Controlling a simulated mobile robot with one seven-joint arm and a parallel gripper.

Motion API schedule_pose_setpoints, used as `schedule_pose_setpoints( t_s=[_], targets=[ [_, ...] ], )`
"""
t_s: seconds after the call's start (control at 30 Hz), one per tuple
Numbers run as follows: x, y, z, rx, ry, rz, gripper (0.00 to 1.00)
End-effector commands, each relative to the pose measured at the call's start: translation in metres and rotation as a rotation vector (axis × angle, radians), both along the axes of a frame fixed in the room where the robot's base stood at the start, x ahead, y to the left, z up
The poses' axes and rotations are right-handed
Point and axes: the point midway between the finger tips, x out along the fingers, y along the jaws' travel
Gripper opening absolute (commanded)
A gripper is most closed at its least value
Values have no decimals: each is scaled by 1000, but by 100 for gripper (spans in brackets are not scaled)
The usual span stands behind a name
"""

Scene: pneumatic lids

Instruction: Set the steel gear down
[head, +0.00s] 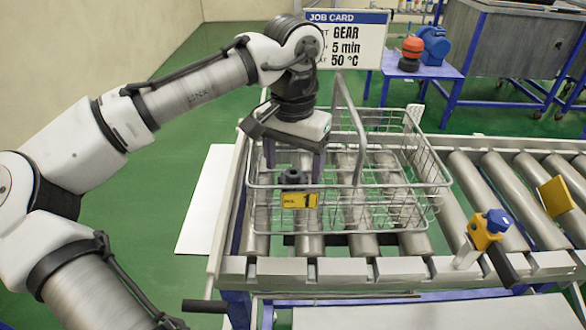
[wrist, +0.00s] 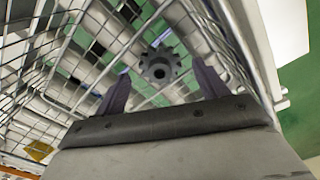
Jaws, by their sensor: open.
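The steel gear (head: 293,177) is a dark toothed disc with a raised hub, inside the wire basket (head: 440,184) near its front left, behind the yellow tag. In the wrist view the gear (wrist: 158,66) shows its round central hole and lies beyond the fingertips, between their lines. My gripper (head: 294,168) is open, pointing down into the basket with one finger on each side of the gear. In the wrist view both fingers of my gripper (wrist: 162,80) are apart with nothing between them. The gear's underside is hidden.
The basket stands on a roller conveyor (head: 490,195), its tall handle (head: 352,120) upright just right of my gripper. A yellow tag (head: 300,200) marked 1 hangs at the front. A yellow and blue clamp (head: 488,228) sits to the right. A job card (head: 345,40) reads GEAR, 5 min, 50 °C.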

Motion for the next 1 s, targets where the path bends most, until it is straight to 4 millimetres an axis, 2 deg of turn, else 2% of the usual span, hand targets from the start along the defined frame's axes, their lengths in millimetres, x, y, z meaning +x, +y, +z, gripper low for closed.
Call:
schedule_pose_setpoints(
  t_s=[0.3,0.5,0.67,1.0],
  targets=[
    [1,-1,68,-3,-2,0,72],
    [0,0,97,-1,0,1,72],
    [0,0,105,0,1,0,72],
    [0,0,105,-1,0,0,72]
  ],
)
